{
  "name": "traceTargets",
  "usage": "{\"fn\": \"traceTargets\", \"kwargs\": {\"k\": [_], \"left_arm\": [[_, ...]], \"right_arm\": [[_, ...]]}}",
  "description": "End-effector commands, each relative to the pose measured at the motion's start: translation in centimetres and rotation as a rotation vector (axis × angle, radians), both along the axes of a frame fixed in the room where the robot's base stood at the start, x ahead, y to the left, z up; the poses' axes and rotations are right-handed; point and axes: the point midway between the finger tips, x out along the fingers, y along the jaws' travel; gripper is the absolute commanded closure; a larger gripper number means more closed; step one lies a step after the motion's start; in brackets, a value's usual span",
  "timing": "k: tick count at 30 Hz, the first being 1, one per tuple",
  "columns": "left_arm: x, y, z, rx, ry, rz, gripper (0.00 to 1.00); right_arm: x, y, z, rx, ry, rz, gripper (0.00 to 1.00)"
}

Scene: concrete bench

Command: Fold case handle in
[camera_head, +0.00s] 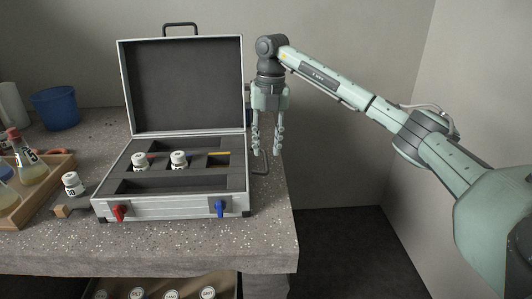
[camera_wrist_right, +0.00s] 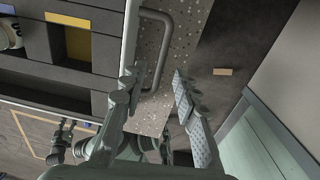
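The open case (camera_head: 172,205) stands on the bench with its lid raised. A grey bar handle (camera_head: 262,168) sticks out from its right side, partly hidden behind my right gripper. My right gripper (camera_head: 266,152) points down just above this handle, its fingers apart and empty. In the right wrist view the handle (camera_wrist_right: 162,46) is swung out from the case wall, and its near end shows between the open fingers (camera_wrist_right: 154,74). I see no contact, and the depth between them is hard to tell. Another handle (camera_head: 181,25) stands up on the lid. My left gripper is not in view.
White bottles (camera_head: 179,160) stand in the case; red (camera_head: 119,212) and blue (camera_head: 220,208) latches are on its front. A small jar (camera_head: 73,184), a wooden rack with flasks (camera_head: 38,192) and a blue cup (camera_head: 56,108) are at left. The bench (camera_head: 275,222) ends right of the handle.

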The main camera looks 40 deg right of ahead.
Motion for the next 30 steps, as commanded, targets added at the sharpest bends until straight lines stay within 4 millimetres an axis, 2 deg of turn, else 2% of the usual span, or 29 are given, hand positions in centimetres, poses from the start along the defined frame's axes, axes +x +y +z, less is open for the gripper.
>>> {"fn": "traceTargets", "kwargs": {"k": [3, 6, 16, 24, 30], "left_arm": [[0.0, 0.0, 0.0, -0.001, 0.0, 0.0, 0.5], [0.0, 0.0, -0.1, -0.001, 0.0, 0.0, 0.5], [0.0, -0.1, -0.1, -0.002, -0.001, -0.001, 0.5], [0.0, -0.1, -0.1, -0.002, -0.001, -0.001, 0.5], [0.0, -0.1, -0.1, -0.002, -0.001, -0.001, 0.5]], "right_arm": [[0.0, 0.0, -1.7, -0.001, 0.002, 0.0, 0.69], [0.0, 0.1, -2.5, -0.001, 0.0, 0.0, 0.69], [0.1, 0.2, -3.0, 0.0, -0.001, 0.001, 0.69], [0.1, 0.2, -3.0, -0.001, -0.001, 0.001, 1.0], [0.1, 0.1, -3.0, 0.0, -0.001, 0.001, 1.0]]}}
